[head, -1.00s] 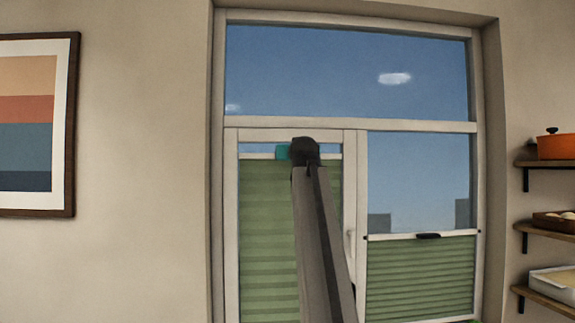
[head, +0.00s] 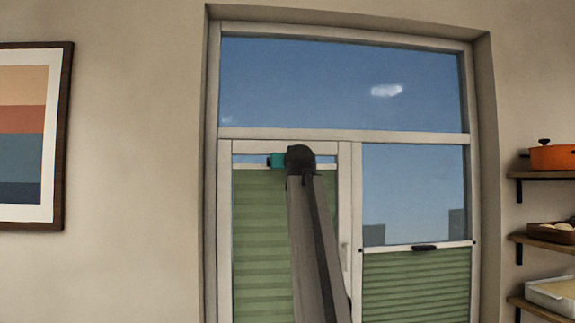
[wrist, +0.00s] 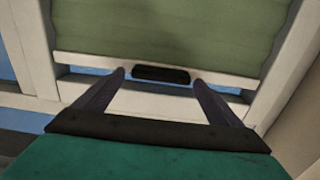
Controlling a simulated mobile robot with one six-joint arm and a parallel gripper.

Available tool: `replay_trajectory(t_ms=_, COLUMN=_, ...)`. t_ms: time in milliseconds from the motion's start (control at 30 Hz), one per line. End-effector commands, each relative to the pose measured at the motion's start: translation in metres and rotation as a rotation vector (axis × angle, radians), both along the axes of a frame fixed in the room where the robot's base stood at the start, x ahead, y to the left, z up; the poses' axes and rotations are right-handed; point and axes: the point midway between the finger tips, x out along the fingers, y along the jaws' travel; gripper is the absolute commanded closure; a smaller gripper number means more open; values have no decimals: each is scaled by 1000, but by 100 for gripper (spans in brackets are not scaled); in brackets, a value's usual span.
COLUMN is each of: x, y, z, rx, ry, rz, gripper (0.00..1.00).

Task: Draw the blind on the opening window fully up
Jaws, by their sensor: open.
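The opening window is the left sash, with a white frame (head: 345,190). Its green pleated blind (head: 262,235) covers most of the pane in the head view, up to a white rail (head: 252,166) near the top. A narrow strip of sky shows above the rail. My gripper (wrist: 158,77) is open in the wrist view, one finger on each side of the rail's dark handle (wrist: 160,74). Whether the fingers touch the rail I cannot tell. In the head view my arm hides the handle, and only the gripper's teal body (head: 277,160) shows.
The right pane has its own green blind (head: 415,285), about half up, with a dark handle (head: 424,248). A window handle (head: 345,255) is on the sash's right side. Shelves with an orange pot (head: 552,157) stand at right; a framed picture (head: 40,140) hangs at left.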

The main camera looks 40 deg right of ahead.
Motion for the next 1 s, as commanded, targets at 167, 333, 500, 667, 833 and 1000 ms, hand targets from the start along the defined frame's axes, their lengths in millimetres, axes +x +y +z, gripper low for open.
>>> replay_trajectory(t_ms=167, x=-6, y=4, z=-2, rx=0, ry=0, rz=0, gripper=11)
replay_trajectory(t_ms=333, x=-21, y=13, z=-3, rx=0, ry=0, rz=0, gripper=11)
replay_trajectory(t_ms=500, x=-43, y=25, z=-4, rx=-1, ry=-1, rz=0, gripper=11)
replay_trajectory(t_ms=667, x=-61, y=36, z=-3, rx=-1, ry=-1, rz=-1, gripper=11)
replay_trajectory(t_ms=833, x=-75, y=45, z=1, rx=-1, ry=-1, rz=1, gripper=11)
replay_trajectory(t_ms=1000, x=-81, y=49, z=2, rx=0, ry=0, rz=1, gripper=11)
